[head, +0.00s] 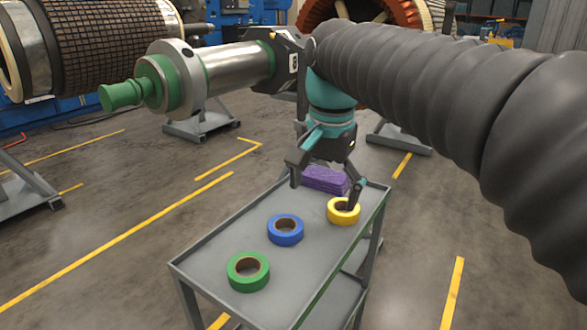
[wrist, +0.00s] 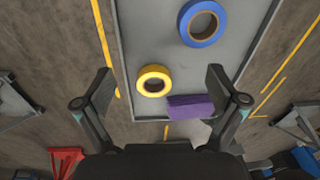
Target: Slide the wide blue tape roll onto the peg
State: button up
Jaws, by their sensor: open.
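The blue tape roll (head: 286,241) lies flat near the middle of a grey cart top (head: 215,257). In the wrist view the blue roll (wrist: 203,42) is at the upper right, outside the fingers. My gripper (head: 322,192) is open and empty above the far end of the cart, near a yellow tape roll (head: 343,217). In the wrist view the yellow roll (wrist: 153,71) shows between the spread fingertips (wrist: 160,80); I cannot tell the height gap. A horizontal stepped green spindle end (head: 121,95), apparently the peg, points left on a metal shaft and carries no roll.
A green tape roll (head: 248,285) lies at the cart's near end. A folded purple cloth (head: 324,179) lies at the far end, also seen in the wrist view (wrist: 190,107). A large rotor (head: 90,40) on a stand is at the left.

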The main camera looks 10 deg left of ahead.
send_near(285, 221)
jog(key=s+d+r, duration=0.1)
jog(key=r, duration=0.1)
jog(key=m, duration=0.1)
jog(key=shift+g, duration=0.4)
jog(key=shift+s+a+f+b, duration=0.15)
jog(key=shift+f+b, duration=0.95)
jog(key=shift+f, duration=1.5)
jog(key=shift+w+a+f+b, duration=0.1)
jog(key=shift+a+f+b, duration=0.15)
jog(key=shift+f+b, duration=1.6)
jog(key=shift+f+p, duration=0.75)
jog(key=shift+p, duration=0.05)
jog(key=shift+s, duration=0.1)
jog(key=shift+r, duration=0.1)
jog(key=c, duration=1.1)
